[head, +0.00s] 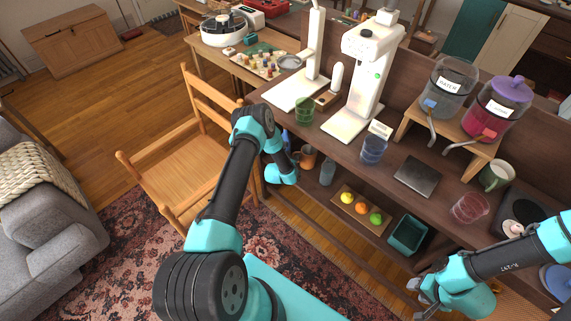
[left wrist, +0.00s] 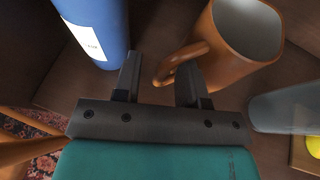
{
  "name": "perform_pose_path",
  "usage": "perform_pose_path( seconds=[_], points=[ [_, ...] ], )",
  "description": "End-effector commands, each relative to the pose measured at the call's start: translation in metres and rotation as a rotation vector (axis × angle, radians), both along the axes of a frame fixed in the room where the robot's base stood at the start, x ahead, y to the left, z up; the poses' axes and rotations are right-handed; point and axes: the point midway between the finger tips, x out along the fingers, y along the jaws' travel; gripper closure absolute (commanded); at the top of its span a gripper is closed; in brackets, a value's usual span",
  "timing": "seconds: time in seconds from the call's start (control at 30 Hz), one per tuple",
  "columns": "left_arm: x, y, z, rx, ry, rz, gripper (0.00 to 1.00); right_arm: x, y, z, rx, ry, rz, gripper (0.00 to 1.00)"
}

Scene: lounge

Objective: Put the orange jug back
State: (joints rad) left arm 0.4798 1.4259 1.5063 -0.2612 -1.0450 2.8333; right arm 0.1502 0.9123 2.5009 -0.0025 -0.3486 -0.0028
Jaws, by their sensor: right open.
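The orange jug (head: 308,157) stands on the lower shelf of the dark counter, near its left end. In the left wrist view the jug (left wrist: 237,50) is upright, looks empty inside, and its handle points toward my left gripper (left wrist: 160,68). The two fingers are apart, with the handle at their tips, partly behind the right finger. I cannot tell whether they touch it. In the head view my left gripper (head: 295,160) is mostly hidden by its own arm. My right gripper (head: 424,294) is open and empty at the lower right.
A blue container with a white label (left wrist: 95,30) stands close to the left finger. A grey cup (left wrist: 285,108) is to the right. The shelf also holds a fruit board (head: 345,207) and a green bin (head: 408,235). The countertop (head: 345,150) overhangs the shelf. A wooden chair (head: 165,165) stands left.

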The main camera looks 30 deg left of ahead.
Motion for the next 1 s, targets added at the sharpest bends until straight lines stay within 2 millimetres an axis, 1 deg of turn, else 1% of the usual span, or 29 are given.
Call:
perform_pose_path(
  seconds=[0.17, 0.6, 0.7, 0.8, 1.0],
  points=[
    [-0.019, -0.002, 0.008, 0.0, 0.003, 0.0, 0.62, 0.0, 0.0, 0.0, 0.0, 0.0, 0.0, 0.57],
    [-0.084, -0.009, 0.034, -0.002, 0.003, -0.001, 0.62, 0.0, 0.0, 0.0, 0.0, 0.0, 0.0, 0.57],
    [-0.095, -0.011, 0.038, -0.002, 0.002, -0.001, 0.62, 0.0, 0.0, 0.0, 0.0, 0.0, 0.0, 0.57],
    [-0.102, -0.011, 0.041, 0.0, 0.001, 0.0, 0.62, 0.0, 0.0, 0.0, 0.0, 0.0, 0.0, 0.57],
    [-0.105, -0.012, 0.043, 0.0, 0.001, 0.0, 0.62, 0.0, 0.0, 0.0, 0.0, 0.0, 0.0, 0.57]
  ],
)
